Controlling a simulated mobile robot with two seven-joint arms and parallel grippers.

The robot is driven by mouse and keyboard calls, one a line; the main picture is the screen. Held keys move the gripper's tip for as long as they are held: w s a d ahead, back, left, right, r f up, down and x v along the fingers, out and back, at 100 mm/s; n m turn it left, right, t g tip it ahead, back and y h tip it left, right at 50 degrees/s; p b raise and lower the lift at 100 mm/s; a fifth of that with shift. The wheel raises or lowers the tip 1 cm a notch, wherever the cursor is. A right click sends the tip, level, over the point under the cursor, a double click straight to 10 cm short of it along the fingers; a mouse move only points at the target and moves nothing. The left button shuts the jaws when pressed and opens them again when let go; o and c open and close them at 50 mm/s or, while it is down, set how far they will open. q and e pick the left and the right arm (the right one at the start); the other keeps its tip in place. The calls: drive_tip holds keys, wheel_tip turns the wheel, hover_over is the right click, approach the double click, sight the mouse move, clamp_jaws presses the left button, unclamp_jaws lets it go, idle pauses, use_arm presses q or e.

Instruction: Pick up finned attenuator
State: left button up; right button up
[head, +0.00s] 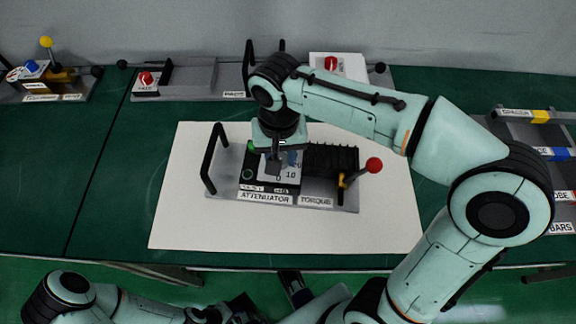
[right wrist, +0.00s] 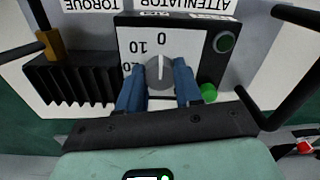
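The finned attenuator (head: 331,158) is a grey-based unit with black fins, a dial panel, a black handle bar at its left and a red-knobbed lever at its right. It lies on a white sheet (head: 190,225). My right gripper (head: 277,160) is over its dial panel. In the right wrist view, the blue fingers of the gripper (right wrist: 160,88) stand apart on both sides of the grey dial knob (right wrist: 160,72); contact cannot be told. The fins (right wrist: 75,80) are to the left there. Of my left arm, only links show at the bottom; its gripper cannot be made out.
Another unit with a red knob (head: 147,78) stands at the back. One with a yellow ball lever (head: 46,42) is at the back left. A labelled rack (head: 528,115) stands at the right. The green table (head: 105,190) is clear left of the sheet.

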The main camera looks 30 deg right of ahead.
clamp_jaws()
drive_tip(key=shift+r, duration=0.1)
idle(1.0)
